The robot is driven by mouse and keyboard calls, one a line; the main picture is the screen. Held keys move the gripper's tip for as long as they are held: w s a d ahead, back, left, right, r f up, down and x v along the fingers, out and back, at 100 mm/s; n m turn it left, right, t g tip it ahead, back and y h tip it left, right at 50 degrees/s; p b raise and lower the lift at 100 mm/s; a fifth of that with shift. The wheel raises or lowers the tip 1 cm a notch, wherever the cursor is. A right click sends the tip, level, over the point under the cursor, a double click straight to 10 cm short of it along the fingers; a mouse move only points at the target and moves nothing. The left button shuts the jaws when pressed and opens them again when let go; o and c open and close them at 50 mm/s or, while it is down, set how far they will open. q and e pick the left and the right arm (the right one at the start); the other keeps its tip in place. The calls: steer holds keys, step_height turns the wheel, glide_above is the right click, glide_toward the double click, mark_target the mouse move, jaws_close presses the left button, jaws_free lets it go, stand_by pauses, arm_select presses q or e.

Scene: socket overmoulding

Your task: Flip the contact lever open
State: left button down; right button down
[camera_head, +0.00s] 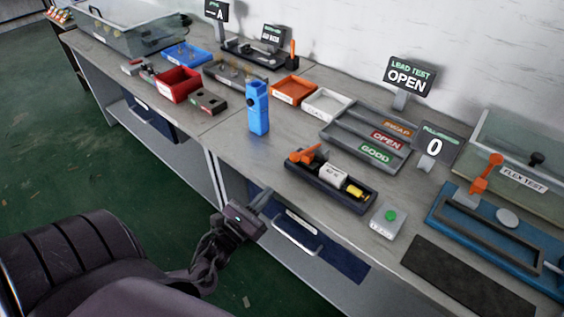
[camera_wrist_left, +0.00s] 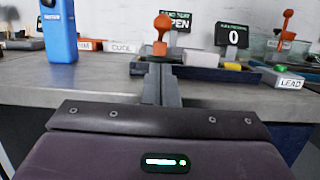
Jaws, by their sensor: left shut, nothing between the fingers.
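The orange contact lever (camera_head: 308,156) is at the left end of a dark lead-test fixture (camera_head: 325,186) near the table's front edge. It lies low and tilted in the head view; the wrist view shows its orange knob (camera_wrist_left: 162,22) just beyond my fingertips. A white block (camera_head: 333,175) and a yellow piece (camera_head: 356,191) sit in the fixture. My left gripper (camera_head: 267,197) is shut and empty, in front of the table edge, to the left of and apart from the lever. It also shows in the wrist view (camera_wrist_left: 160,72). My right gripper is not in view.
A blue upright holder (camera_head: 258,108) stands left of the fixture. A grey box with a green button (camera_head: 388,219) is at its right. A sorting tray (camera_head: 340,130) lies behind. A drawer handle (camera_head: 296,238) is below the table edge. The sign (camera_head: 406,77) reads OPEN.

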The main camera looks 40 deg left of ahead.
arm_select(q)
steer(key=p, duration=0.1)
glide_toward(307, 152)
steer(key=w, duration=0.2)
steer(key=shift+w+a+r, duration=0.1)
steer(key=shift+w+a, duration=0.1)
steer(key=shift+w, duration=0.2)
